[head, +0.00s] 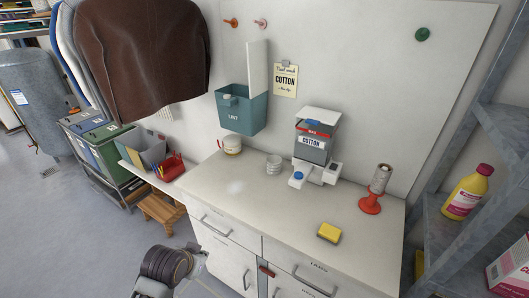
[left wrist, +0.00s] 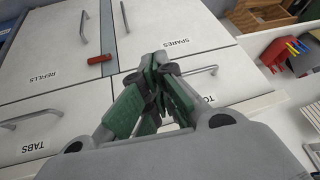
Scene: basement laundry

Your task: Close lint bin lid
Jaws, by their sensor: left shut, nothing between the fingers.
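The teal lint bin (head: 240,113), labelled LINT, hangs on the wall above the left end of the counter. Its white lid (head: 258,68) stands up, nearly vertical, against the wall, so the bin is open. A small pale piece shows at the bin's front rim. My left gripper (left wrist: 155,62) has green finger pads that meet near their tips, with nothing held. It is in front of the cabinet fronts, low and well apart from the bin. In the head view, part of my left arm shows at the bottom. My right gripper is not in view.
A brown garment (head: 140,55) hangs left of the bin. Metal shelving (head: 470,235) stands right.

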